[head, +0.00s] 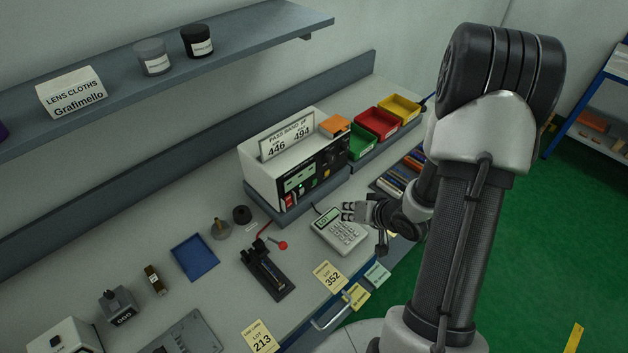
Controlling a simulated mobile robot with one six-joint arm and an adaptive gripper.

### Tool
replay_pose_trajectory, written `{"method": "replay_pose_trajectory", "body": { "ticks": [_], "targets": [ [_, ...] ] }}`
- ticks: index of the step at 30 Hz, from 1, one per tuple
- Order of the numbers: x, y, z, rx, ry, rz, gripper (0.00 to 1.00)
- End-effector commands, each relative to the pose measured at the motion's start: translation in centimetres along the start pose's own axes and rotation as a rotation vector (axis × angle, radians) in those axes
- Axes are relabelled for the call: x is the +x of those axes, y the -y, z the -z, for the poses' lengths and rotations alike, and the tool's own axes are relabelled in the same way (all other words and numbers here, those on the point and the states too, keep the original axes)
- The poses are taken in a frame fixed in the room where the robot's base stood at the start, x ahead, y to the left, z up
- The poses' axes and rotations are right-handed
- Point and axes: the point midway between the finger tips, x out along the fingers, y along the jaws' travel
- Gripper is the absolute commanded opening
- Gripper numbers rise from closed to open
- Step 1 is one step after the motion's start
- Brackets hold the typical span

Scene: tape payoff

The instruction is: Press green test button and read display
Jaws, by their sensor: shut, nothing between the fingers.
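A white tester box (270,170) stands on the bench against the back. A card on its top reads "PASS BAND pF 446 494". Its dark front panel (325,172) carries green display areas (298,179) and small coloured parts; their text and a green test button are too small to make out. My gripper (350,211) is shut and empty, in front of the tester's lower right and over the upper edge of a keypad device (344,236). The keypad's small screen reads "LOT". I cannot tell whether the gripper touches it.
Green (361,141), red (378,122) and yellow (399,107) bins stand behind right. A black fixture (266,272), red-headed part (281,245), blue tray (194,257) and lot cards (330,277) lie on the bench. A shelf (250,33) overhangs the back left.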

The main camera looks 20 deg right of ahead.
Motion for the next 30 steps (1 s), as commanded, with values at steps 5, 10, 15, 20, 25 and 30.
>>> {"method": "replay_pose_trajectory", "body": {
  "ticks": [5,10,15,20,25,30],
  "targets": [
    [0.0,0.0,0.0,-0.001,0.0,-0.001,0.0],
    [0.6,0.4,0.4,-0.004,0.0,-0.001,0.0],
    [2.1,1.6,1.5,-0.006,0.0,0.0,0.0],
    [3.8,2.7,2.7,-0.006,0.001,-0.001,0.0],
    [5.0,3.8,3.8,-0.004,0.001,-0.001,0.0],
    [5.9,4.3,4.4,-0.002,0.001,-0.001,0.0]
  ]
}}
